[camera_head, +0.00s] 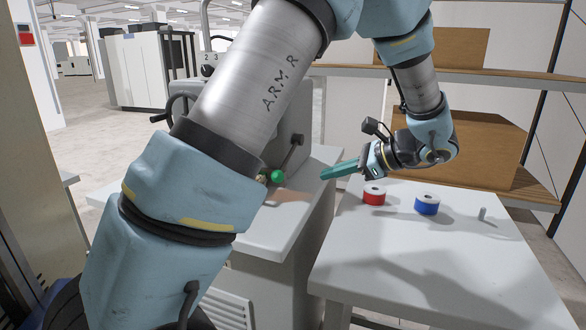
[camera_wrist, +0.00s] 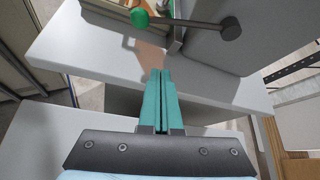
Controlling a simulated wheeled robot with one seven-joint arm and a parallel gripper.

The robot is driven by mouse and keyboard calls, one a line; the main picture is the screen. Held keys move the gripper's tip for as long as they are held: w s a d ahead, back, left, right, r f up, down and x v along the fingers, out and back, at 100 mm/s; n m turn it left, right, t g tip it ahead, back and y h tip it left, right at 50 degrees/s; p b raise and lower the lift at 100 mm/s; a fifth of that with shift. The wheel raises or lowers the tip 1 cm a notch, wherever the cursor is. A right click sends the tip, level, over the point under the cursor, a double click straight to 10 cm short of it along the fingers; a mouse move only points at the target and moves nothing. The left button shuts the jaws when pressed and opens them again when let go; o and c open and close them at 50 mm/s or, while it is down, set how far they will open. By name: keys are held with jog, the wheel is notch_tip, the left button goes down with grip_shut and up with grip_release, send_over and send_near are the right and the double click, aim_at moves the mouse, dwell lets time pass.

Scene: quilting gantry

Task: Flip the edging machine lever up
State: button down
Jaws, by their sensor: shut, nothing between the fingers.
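The edging machine (camera_head: 260,247) is a light grey cabinet with a raised grey housing. Its lever (camera_head: 290,155) is a dark rod ending in a green ball knob (camera_head: 277,176), which hangs low, down and left of the pivot. In the wrist view the lever (camera_wrist: 190,22) runs from a dark pivot at right to the green knob (camera_wrist: 139,18). My gripper (camera_head: 323,175) has teal fingers, shut and empty, right of the knob and apart from it. In the wrist view the fingertips (camera_wrist: 160,73) point toward the lever, short of it.
A white table (camera_head: 420,270) stands right of the machine, with a red spool (camera_head: 374,195), a blue spool (camera_head: 427,204) and a small grey peg (camera_head: 482,214). A shelf with cardboard boxes (camera_head: 475,150) is behind. My arm hides part of the machine in the head view.

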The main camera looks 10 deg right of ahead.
aim_at(288, 158)
jog(key=shift+w, duration=0.1)
jog(key=p+x, duration=0.3)
jog(key=x, duration=0.7)
jog(key=shift+a+r, duration=0.1)
jog(key=r, duration=0.1)
jog(key=p, duration=0.1)
jog(key=r, duration=0.1)
jog(key=shift+s+a+r+p, duration=0.3)
jog(key=shift+s, duration=0.05)
jog(key=shift+a+r+p, duration=0.25)
jog(key=shift+r+p, duration=0.05)
jog(key=shift+r, duration=0.2)
jog(key=shift+s+r, duration=0.1)
jog(key=shift+s+r, duration=0.1)
jog(key=shift+r, duration=0.15)
